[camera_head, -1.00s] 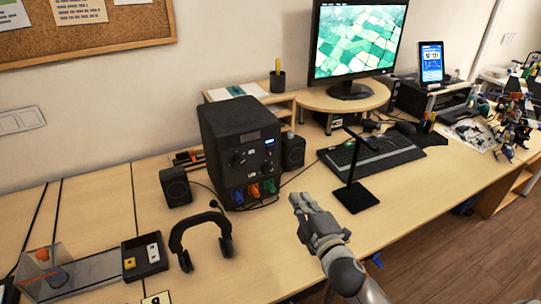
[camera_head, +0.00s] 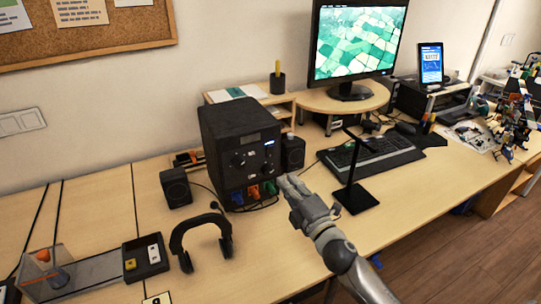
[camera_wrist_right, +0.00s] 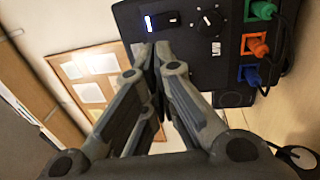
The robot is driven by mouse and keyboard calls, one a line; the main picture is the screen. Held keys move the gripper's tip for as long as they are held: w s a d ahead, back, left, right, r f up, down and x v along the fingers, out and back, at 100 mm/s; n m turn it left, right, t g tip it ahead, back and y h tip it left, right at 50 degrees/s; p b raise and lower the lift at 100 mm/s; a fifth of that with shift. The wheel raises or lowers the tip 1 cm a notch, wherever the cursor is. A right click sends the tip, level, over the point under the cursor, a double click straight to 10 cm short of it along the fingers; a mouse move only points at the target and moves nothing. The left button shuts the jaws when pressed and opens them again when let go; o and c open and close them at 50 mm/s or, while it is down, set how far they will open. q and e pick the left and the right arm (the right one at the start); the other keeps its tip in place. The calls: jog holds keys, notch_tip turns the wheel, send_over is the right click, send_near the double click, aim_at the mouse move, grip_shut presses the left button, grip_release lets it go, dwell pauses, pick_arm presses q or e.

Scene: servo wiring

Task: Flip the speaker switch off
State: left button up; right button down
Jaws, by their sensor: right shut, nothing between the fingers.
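The black speaker unit (camera_head: 237,140) stands on the desk, with knobs and a lit blue-white display on its front. In the right wrist view its front panel (camera_wrist_right: 185,60) shows a lit indicator (camera_wrist_right: 149,22) beside a dark rocker switch (camera_wrist_right: 172,18). Green, orange and blue plugs sit in the panel. My right gripper (camera_head: 284,180) is shut and empty, in front of the panel's right side. In the right wrist view its fingertips (camera_wrist_right: 152,48) are below the lit indicator in the picture; contact cannot be told. My left gripper is not in view.
Small speakers (camera_head: 176,187) and (camera_head: 292,152) flank the unit. Headphones (camera_head: 201,237) lie in front. A black stand (camera_head: 355,195) is close to the right of my arm, with a keyboard (camera_head: 370,155) behind it. The desk's front left has a small tray (camera_head: 146,271).

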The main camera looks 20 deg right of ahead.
aim_at(265, 149)
jog(key=w, duration=0.3)
jog(key=w+r+p, duration=0.1)
jog(key=w, duration=0.7)
jog(key=shift+w+a+r+p, duration=0.15)
jog(key=shift+a+r+p, duration=0.05)
jog(key=shift+p, duration=0.1)
jog(key=shift+w+r+p, duration=0.2)
jog(key=shift+r+p, duration=0.2)
jog(key=shift+p, duration=0.65)
jog(key=shift+f, duration=0.3)
